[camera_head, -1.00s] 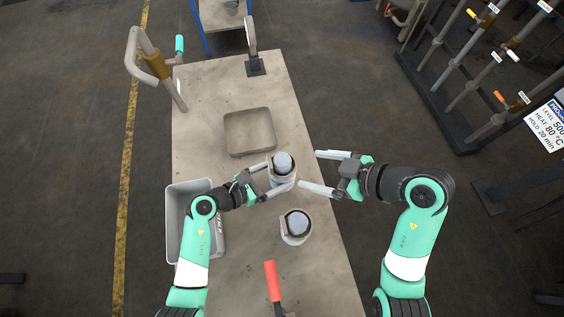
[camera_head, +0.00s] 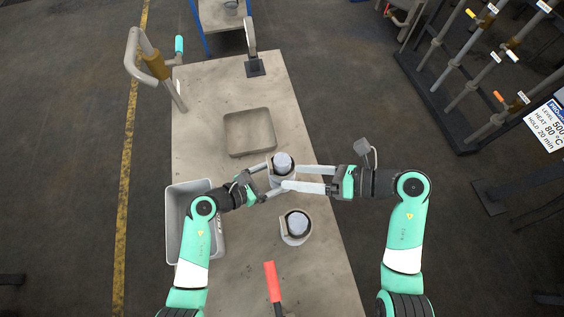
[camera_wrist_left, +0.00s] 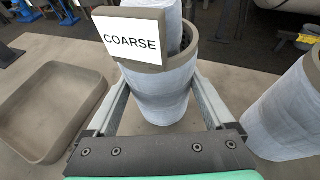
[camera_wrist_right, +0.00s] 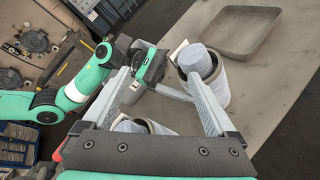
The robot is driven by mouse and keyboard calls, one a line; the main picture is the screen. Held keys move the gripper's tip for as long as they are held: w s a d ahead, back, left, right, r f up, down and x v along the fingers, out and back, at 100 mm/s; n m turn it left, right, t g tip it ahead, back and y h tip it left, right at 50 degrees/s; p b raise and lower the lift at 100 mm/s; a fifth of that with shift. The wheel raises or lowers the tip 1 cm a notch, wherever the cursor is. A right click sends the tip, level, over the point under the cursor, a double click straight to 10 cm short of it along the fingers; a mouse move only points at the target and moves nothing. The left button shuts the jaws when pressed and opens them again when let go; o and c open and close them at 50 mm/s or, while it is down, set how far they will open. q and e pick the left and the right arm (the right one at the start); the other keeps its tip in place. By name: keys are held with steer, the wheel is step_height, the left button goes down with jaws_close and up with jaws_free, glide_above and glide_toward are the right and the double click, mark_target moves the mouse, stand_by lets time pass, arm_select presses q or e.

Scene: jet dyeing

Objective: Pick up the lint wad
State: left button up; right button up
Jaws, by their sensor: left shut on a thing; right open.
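A grey cylindrical basket labelled COARSE (camera_wrist_left: 158,98) stands upright on the table, and my left gripper (camera_head: 275,180) is shut on its sides. A rounded grey-blue plug (camera_head: 282,161), possibly the lint wad, sticks out of its top; it also shows in the right wrist view (camera_wrist_right: 196,62). My right gripper (camera_head: 292,177) is open and empty, with its fingertips close to the right side of this basket. I cannot tell whether they touch it. A second similar basket (camera_head: 294,237) with a like plug (camera_head: 297,222) stands nearer the front.
An empty square tray (camera_head: 250,132) lies behind the baskets. A grey bin (camera_head: 174,225) is at the left edge of the table. A red-handled tool (camera_head: 271,280) lies at the front. A stand (camera_head: 254,66) is at the back. The table's middle left is clear.

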steer(key=n+y, duration=0.1)
steer(key=n, duration=0.4)
steer(key=n+t+y, duration=0.1)
steer(key=t+y, duration=0.1)
steer(key=t, duration=0.2)
glide_toward(289, 172)
step_height(289, 172, up, 4)
steer(key=d, duration=0.2)
steer(key=x, duration=1.2)
steer(key=shift+s+f, duration=0.2)
steer(key=shift+f, duration=0.05)
steer(key=c, duration=1.5)
steer(key=shift+o, duration=0.2)
